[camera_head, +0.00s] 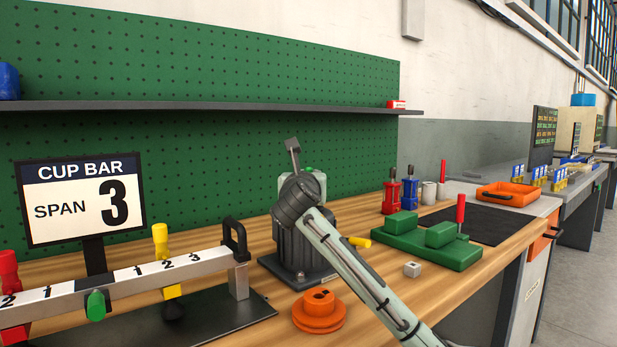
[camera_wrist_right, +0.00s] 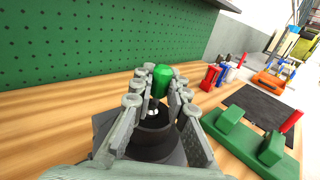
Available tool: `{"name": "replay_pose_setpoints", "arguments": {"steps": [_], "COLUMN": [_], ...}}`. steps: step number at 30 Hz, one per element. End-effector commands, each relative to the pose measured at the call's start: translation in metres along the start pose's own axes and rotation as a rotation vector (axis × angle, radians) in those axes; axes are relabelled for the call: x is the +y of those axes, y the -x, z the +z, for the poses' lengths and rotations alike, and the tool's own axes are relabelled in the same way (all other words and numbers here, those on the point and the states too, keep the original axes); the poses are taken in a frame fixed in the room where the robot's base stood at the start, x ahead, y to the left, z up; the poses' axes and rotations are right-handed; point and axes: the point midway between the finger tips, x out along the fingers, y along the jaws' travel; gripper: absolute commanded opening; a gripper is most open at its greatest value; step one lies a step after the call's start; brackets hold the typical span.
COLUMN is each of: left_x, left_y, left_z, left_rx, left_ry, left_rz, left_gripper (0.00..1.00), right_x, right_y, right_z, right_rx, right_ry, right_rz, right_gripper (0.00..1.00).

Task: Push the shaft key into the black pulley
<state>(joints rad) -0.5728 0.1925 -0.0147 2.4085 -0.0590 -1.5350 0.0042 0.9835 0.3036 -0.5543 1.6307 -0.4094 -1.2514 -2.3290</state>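I cannot pick out the shaft key or a black pulley for certain. A dark grey stand (camera_head: 296,246) with a flat foot is on the bench, partly behind my right arm. My right gripper (camera_wrist_right: 160,82) shows in the wrist view with its fingers apart on either side of a green cylinder (camera_wrist_right: 162,76). Whether they touch it is unclear. A dark round part (camera_wrist_right: 154,128) lies below, between the fingers. In the head view the gripper is mostly hidden behind my wrist. An orange pulley (camera_head: 318,311) lies on the bench in front of the stand. My left gripper is out of view.
A green fixture (camera_head: 428,240) with a red-handled piece (camera_head: 461,210) stands right of the stand, with a small pale cube (camera_head: 412,269) before it. A "CUP BAR" sign (camera_head: 82,198) and metal bar (camera_head: 130,282) are left. A shelf (camera_head: 200,106) crosses the green pegboard.

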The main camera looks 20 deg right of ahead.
Motion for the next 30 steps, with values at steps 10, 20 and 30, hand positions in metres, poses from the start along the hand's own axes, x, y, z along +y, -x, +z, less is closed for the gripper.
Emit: {"name": "replay_pose_setpoints", "arguments": {"steps": [10,20,30], "left_x": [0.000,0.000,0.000], "left_y": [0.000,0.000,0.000], "left_z": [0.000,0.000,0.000], "left_rx": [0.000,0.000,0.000], "left_ry": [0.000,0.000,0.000], "left_rz": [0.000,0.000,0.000], "left_gripper": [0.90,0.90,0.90], "right_x": [0.000,0.000,0.001], "right_y": [0.000,0.016,0.087], "right_z": [0.001,0.001,0.001], "right_rx": [-0.002,-0.004,-0.004], "right_ry": [0.000,0.000,0.000], "right_rz": [0.001,0.002,0.004], "right_gripper": [0.39,0.39,0.39]}}
